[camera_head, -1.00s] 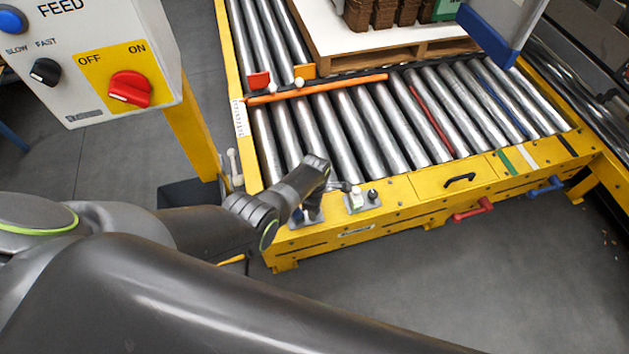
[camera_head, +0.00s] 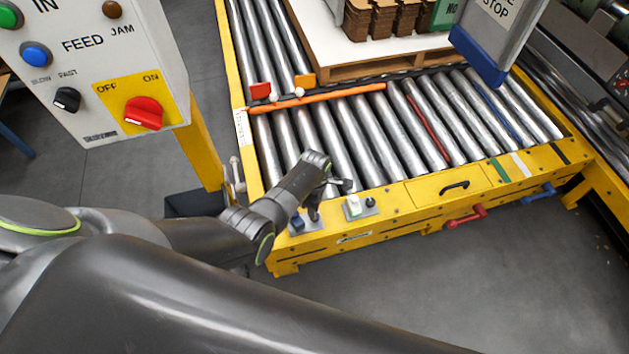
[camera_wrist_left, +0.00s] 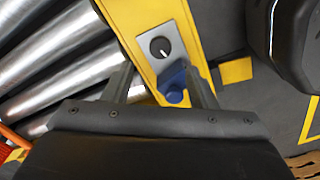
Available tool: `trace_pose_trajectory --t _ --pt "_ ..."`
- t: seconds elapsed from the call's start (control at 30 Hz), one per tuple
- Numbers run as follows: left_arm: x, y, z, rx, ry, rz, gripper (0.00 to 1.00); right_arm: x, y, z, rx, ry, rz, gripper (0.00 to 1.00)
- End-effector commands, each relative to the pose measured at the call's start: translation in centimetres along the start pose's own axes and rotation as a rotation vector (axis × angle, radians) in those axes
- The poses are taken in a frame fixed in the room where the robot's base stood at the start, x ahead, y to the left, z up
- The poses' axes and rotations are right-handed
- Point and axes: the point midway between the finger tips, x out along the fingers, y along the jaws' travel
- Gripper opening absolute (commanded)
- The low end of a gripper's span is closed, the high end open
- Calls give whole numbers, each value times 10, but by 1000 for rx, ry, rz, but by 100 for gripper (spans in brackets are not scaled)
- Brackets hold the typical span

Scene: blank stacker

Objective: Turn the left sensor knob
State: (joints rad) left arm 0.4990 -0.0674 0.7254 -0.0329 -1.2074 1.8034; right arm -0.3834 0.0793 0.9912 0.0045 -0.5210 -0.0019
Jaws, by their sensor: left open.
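A round black knob with a white pointer line (camera_wrist_left: 160,47) sits on a grey plate (camera_wrist_left: 182,36) on the yellow conveyor beam in the left wrist view. A blue sensor (camera_wrist_left: 174,95) is beside it on the same plate. My left gripper (camera_wrist_left: 163,76) is open, its two fingers to either side of the plate, with the knob just beyond the fingertips and apart from them. In the head view my left gripper (camera_head: 338,184) is over the beam's left end, above the blue sensor (camera_head: 297,222); it partly hides that plate. My right gripper is out of view.
A second plate carries a white-green sensor (camera_head: 353,206) and a black knob (camera_head: 370,202), close right of the gripper. Metal rollers (camera_head: 362,140) lie behind the beam (camera_head: 410,198). A control panel (camera_head: 110,75) stands at upper left. Red (camera_head: 465,217) and blue (camera_head: 538,193) handles stick out in front.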

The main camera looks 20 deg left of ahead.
Motion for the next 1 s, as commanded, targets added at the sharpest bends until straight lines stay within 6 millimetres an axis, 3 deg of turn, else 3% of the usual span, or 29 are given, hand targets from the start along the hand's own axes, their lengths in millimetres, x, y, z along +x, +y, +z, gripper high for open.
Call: trace_pose_trajectory --t 0.13,0.3,0.5,0.7,1.0 --pt "-19 0 0 0 -1 1 52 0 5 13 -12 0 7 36" --pt "-57 0 0 0 -1 3 52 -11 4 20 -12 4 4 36" --pt "-86 0 0 0 0 2 52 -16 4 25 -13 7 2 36" --pt "-97 0 0 0 1 0 52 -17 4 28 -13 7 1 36" --pt "-97 0 0 0 1 0 52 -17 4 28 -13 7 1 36"
